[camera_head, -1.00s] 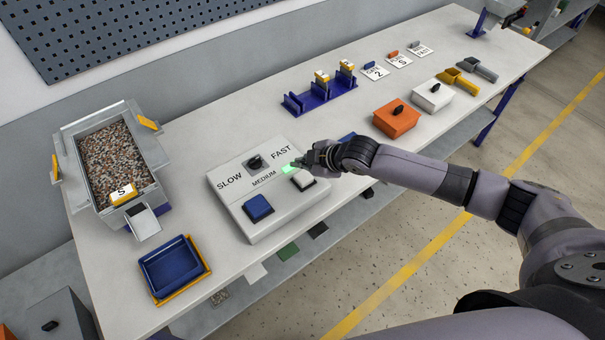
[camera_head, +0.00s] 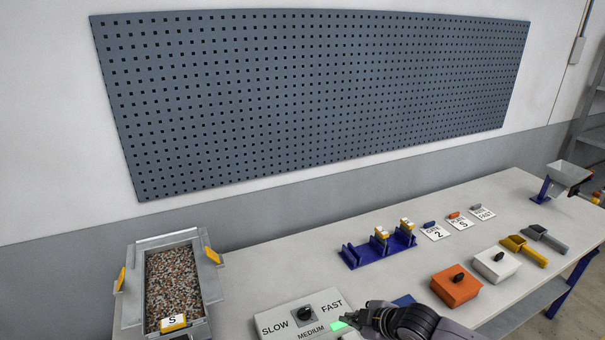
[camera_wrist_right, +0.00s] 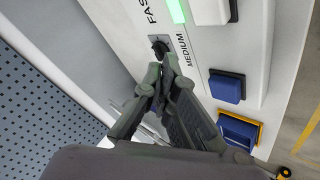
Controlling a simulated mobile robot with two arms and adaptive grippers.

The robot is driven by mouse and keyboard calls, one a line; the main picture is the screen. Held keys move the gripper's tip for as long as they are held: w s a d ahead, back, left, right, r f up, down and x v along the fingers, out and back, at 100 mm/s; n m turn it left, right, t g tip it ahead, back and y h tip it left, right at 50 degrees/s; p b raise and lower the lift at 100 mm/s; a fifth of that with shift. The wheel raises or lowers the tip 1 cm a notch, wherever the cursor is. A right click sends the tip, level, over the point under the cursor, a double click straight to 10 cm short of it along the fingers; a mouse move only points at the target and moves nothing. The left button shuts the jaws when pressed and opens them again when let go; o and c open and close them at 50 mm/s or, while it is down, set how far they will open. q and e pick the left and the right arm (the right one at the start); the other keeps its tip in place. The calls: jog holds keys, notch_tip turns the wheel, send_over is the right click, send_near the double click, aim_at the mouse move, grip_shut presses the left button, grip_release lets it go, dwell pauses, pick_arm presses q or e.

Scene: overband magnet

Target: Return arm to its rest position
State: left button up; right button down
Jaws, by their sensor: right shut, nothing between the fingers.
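My right gripper (camera_head: 358,318) is shut and empty at the bottom of the head view, close to the lit green indicator (camera_head: 339,325) of the white control box (camera_head: 270,310). The box has a black knob (camera_head: 305,313) and the labels SLOW, MEDIUM and FAST. In the right wrist view the closed fingertips (camera_wrist_right: 166,62) appear just below the knob (camera_wrist_right: 159,46); I cannot tell whether they touch it. The green indicator (camera_wrist_right: 176,10) and a blue button (camera_wrist_right: 227,86) also show there. My left gripper is not in view.
A hopper (camera_head: 212,290) of mixed granules stands at left. A blue rack (camera_head: 365,256), an orange box (camera_head: 456,290), a white box (camera_head: 495,266) and scoops (camera_head: 522,250) stand on the bench to the right. A pegboard (camera_head: 310,95) hangs on the wall behind.

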jog(key=s+a+m+g, duration=0.1)
jog(key=s+a+m, duration=0.1)
jog(key=s+a, duration=0.35)
jog(key=s+a+m, duration=0.2)
jog(key=s+a, duration=0.1)
jog(key=s, duration=0.6)
jog(key=s+d+m+g+h, duration=0.35)
jog(key=s+d+m, duration=0.55)
jog(key=s+d, duration=0.55)
jog(key=s+a+f+g+h+b, duration=0.1)
jog(key=s+f+b, duration=0.15)
jog(key=f, duration=1.35)
jog(key=s+f+b, duration=0.2)
jog(key=f+b, duration=0.1)
jog(key=f, duration=1.3)
jog(key=s+d+f+b, duration=0.1)
jog(key=s+f+b, duration=0.1)
jog(key=s+f, duration=0.6)
jog(key=s+d+f+g+b, duration=0.1)
jog(key=s+f+b, duration=0.1)
jog(key=s+f, duration=0.6)
notch_tip(320, 180, down, 4)
jog(key=shift+d+f, duration=0.2)
jog(key=shift+d, duration=0.1)
